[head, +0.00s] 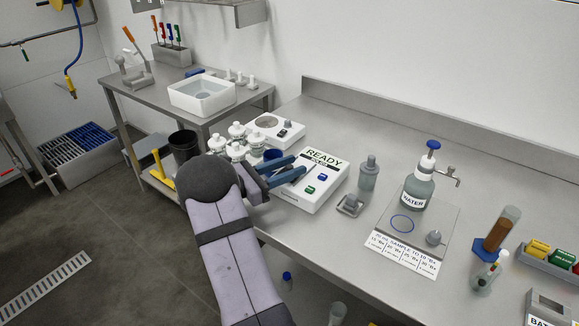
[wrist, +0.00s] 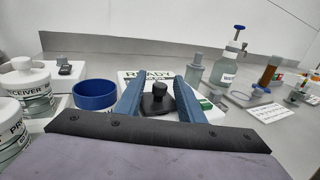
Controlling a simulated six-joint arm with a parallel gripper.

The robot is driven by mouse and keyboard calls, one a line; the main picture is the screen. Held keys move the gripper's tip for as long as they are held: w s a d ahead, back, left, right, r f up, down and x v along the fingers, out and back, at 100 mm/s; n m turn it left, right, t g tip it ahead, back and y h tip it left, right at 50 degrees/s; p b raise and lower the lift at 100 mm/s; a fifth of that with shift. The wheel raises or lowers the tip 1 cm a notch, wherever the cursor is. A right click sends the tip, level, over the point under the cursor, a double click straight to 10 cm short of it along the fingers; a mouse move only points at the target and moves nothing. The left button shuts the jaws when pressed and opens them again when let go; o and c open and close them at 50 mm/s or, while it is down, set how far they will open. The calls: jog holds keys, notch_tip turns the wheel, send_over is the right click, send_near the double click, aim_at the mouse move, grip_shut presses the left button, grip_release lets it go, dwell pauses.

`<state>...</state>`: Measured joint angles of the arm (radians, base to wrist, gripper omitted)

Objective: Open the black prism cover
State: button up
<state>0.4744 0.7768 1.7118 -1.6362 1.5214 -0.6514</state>
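The white instrument (head: 311,191) with a READY display and a green and a blue button stands on the steel bench. My gripper (head: 300,165) is at its left part, with two blue fingers spread apart. In the wrist view, the black prism cover (wrist: 153,108) with a round knob (wrist: 160,87) shows between the fingers of my gripper (wrist: 159,80). The cover looks shut, lying flat on the instrument. I cannot tell whether a finger touches the knob; nothing looks gripped.
White-lidded receiver jars (head: 237,133) and a blue cup (wrist: 95,94) stand left of the instrument. A grey bottle (head: 368,174), a small metal block (head: 350,205) and a WATER pump bottle (head: 418,188) stand to its right.

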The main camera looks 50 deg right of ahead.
grip_shut()
jog(key=shift+d, duration=1.45)
grip_release()
jog(key=shift+a, duration=0.1)
jog(key=shift+b+v, duration=0.65)
jog(key=shift+v, duration=3)
